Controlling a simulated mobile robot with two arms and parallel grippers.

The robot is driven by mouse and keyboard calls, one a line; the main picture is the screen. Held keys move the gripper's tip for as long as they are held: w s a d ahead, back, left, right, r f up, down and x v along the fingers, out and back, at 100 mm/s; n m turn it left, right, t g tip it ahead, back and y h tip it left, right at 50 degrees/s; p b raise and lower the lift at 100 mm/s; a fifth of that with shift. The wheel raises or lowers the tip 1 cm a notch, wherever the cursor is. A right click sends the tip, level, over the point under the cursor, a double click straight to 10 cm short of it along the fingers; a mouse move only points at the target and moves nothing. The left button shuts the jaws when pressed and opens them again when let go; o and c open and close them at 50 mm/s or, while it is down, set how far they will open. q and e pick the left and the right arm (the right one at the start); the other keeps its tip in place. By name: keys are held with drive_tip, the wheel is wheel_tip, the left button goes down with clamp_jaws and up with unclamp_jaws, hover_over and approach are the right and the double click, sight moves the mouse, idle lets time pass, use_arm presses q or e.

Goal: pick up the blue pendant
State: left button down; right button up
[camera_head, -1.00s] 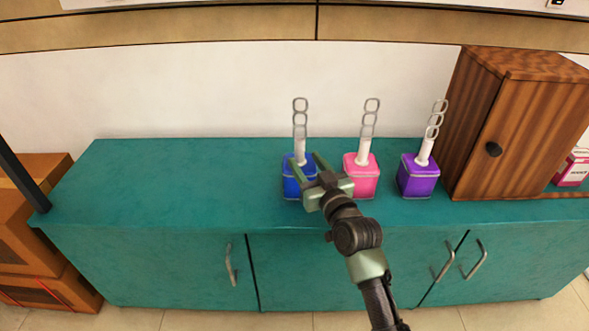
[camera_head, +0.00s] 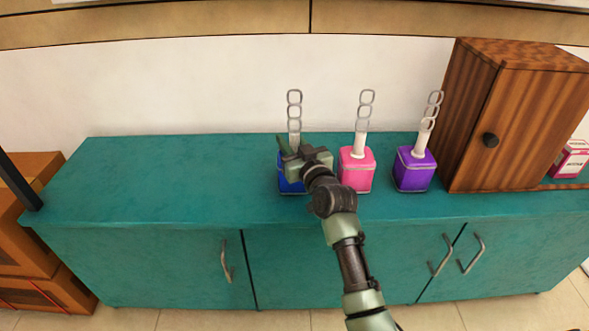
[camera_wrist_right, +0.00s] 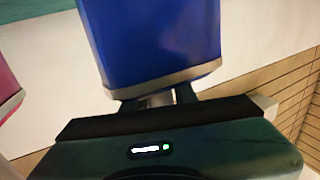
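The blue pendant (camera_head: 287,180) stands upright on the teal cabinet (camera_head: 180,180), with a white stem and grey chain links rising from it. My right gripper (camera_head: 290,146) is at its stem, above the blue body, and partly covers it. In the right wrist view the blue body (camera_wrist_right: 155,40) fills the upper middle, with the light stem between the gripper's fingers (camera_wrist_right: 165,98). Whether the fingers press on the stem is not clear. My left gripper is not in view.
A pink pendant (camera_head: 356,170) stands just right of the blue one, close to my right gripper. A purple pendant (camera_head: 414,170) and a wooden cabinet (camera_head: 510,125) stand further right. The teal top is clear on the left. The wall is behind.

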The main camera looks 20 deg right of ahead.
clamp_jaws()
idle(1.1)
